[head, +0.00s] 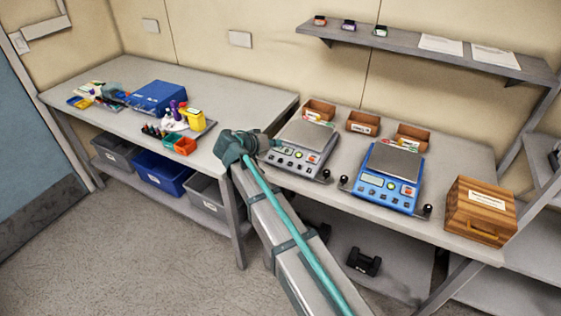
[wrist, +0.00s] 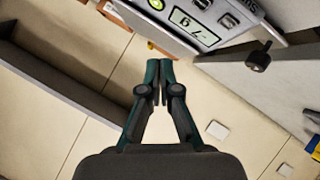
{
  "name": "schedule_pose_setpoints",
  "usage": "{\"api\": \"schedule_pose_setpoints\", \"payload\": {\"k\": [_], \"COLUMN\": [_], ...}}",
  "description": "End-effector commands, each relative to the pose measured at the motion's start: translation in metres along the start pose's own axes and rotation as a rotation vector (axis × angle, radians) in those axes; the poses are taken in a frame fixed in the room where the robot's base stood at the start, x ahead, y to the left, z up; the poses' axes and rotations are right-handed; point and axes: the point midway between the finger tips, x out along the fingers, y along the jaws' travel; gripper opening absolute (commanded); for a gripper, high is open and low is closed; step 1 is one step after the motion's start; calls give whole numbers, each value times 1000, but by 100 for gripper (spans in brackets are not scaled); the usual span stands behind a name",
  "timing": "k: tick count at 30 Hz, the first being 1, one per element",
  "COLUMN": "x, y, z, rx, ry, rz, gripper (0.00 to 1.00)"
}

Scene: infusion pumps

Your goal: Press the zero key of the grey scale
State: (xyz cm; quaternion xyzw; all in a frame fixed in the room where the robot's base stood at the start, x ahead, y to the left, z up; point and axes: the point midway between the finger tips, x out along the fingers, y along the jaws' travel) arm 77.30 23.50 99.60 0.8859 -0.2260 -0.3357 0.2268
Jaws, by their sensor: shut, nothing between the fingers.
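The grey scale (head: 302,140) stands on the right-hand bench, with a display and several keys on its sloping front panel. My gripper (head: 277,143) is at the left side of this scale, close to the panel's left end. In the wrist view its two dark fingers (wrist: 160,66) are shut together and empty. The scale's panel (wrist: 190,17) shows at the top of that view, with a lit display, grey keys and a yellow-green round key. The fingertips appear just short of the panel in the picture; contact cannot be told. The zero key's label is too small to read.
A blue scale (head: 390,172) stands right of the grey one, with a wooden box (head: 480,210) further right. Small brown trays (head: 363,123) stand behind the scales. A dark knob (wrist: 258,58) juts out beside the panel. The left bench (head: 245,105) has bare room.

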Motion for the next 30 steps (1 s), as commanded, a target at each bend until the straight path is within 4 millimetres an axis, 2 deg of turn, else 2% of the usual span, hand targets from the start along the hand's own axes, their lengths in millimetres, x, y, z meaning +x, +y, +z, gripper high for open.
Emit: {"api": "schedule_pose_setpoints", "payload": {"k": [13,30], "x": [41,46], "y": [-30,-33], "z": [30,33], "rx": [0,0], "ry": [0,0], "rz": [1,0], "gripper": [0,0]}}
